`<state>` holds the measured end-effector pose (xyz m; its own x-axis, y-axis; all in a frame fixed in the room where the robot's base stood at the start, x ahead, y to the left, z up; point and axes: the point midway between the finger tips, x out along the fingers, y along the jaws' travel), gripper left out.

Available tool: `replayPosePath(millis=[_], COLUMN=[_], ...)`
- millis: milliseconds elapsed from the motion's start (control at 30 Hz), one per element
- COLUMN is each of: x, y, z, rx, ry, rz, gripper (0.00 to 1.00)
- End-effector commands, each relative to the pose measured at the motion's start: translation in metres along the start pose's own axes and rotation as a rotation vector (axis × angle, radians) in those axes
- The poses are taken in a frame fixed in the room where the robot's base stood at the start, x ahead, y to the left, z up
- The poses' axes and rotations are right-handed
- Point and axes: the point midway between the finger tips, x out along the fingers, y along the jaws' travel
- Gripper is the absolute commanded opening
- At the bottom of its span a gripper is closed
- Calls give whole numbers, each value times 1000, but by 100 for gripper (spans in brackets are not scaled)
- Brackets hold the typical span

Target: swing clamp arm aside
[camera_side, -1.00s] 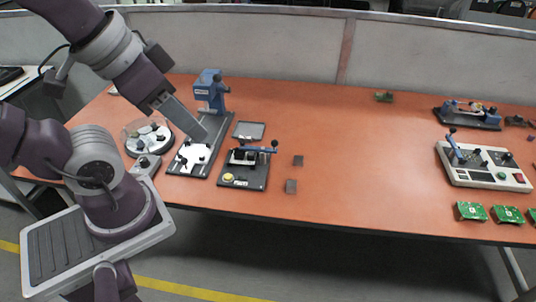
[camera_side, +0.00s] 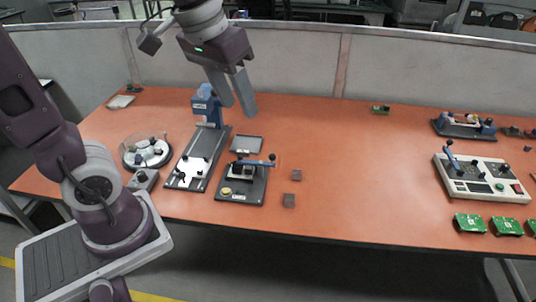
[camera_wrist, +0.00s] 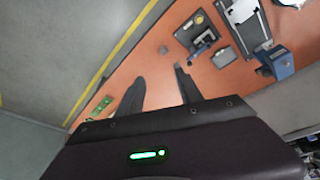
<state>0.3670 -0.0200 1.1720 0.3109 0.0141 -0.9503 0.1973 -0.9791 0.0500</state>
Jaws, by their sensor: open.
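The clamp fixture is a dark plate (camera_side: 240,193) with a yellow button, near the front of the orange table. Its blue clamp arm (camera_side: 259,163), with a dark ball end at the right, lies across the top of the fixture. My gripper (camera_side: 239,108) is open and empty, high above the table behind the fixture and touching nothing. Its two fingers also show spread apart in the wrist view (camera_wrist: 158,74).
A blue press (camera_side: 206,106) stands on a long dark plate left of the fixture. A control box (camera_side: 482,178) and green boards (camera_side: 470,222) are far right. The table's middle is clear.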

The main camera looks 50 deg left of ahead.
Motion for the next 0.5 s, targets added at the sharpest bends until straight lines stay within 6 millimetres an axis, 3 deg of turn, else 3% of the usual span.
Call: replayPosePath(millis=[100, 200, 300, 400, 500], x=[56, 122, 188, 238, 265], y=[-15, -36, -58, -75, -84], z=[-65, -106, -127, -133, -133], rx=[-125, -220, -289, -329, -347], ry=[-115, -199, -266, -309, -331], rz=[-62, -134, -207, -263, -293], gripper=[43, 43, 43, 43, 43])
